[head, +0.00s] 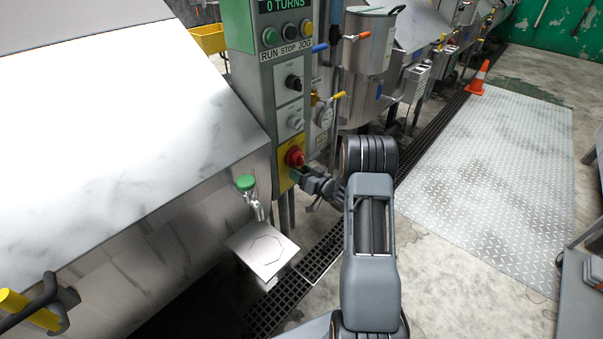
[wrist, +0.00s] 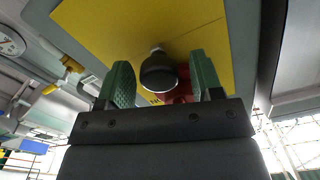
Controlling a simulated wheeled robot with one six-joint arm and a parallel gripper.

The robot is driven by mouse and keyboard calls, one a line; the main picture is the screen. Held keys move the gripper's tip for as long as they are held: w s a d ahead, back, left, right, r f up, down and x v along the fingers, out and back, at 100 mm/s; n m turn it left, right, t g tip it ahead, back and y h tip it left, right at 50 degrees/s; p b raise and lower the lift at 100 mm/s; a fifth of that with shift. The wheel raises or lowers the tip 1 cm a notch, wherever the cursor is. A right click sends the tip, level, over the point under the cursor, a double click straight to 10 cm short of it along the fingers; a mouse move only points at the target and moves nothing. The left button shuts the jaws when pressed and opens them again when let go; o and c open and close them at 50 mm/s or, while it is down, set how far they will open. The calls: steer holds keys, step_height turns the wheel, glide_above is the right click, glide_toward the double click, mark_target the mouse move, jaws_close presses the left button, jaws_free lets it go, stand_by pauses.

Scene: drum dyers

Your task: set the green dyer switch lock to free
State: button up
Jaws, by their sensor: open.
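The green dyer's control column (head: 243,50) stands in the head view's upper middle. Low on it is a red rotary switch (head: 294,157) on a yellow plate (head: 285,181). In the wrist view the yellow plate (wrist: 120,30) fills the top. A dark round knob with a pale rim and short metal stem (wrist: 158,72) stands in front of it, with part of the red switch (wrist: 184,90) behind. I cannot read the lock's setting. My gripper (head: 303,176) is close to the plate. Its green fingers are apart, one each side of the dark knob, with gaps visible.
Black and pale selector knobs (head: 294,82) sit above the red switch. A green-capped valve (head: 246,184) and small metal plate (head: 262,250) are at lower left. A steel pot (head: 369,40) hangs beyond the column. Open floor (head: 440,230) lies right, with an orange cone (head: 478,78) farther back.

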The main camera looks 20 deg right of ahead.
steer(key=shift+c, duration=0.4)
jaws_close()
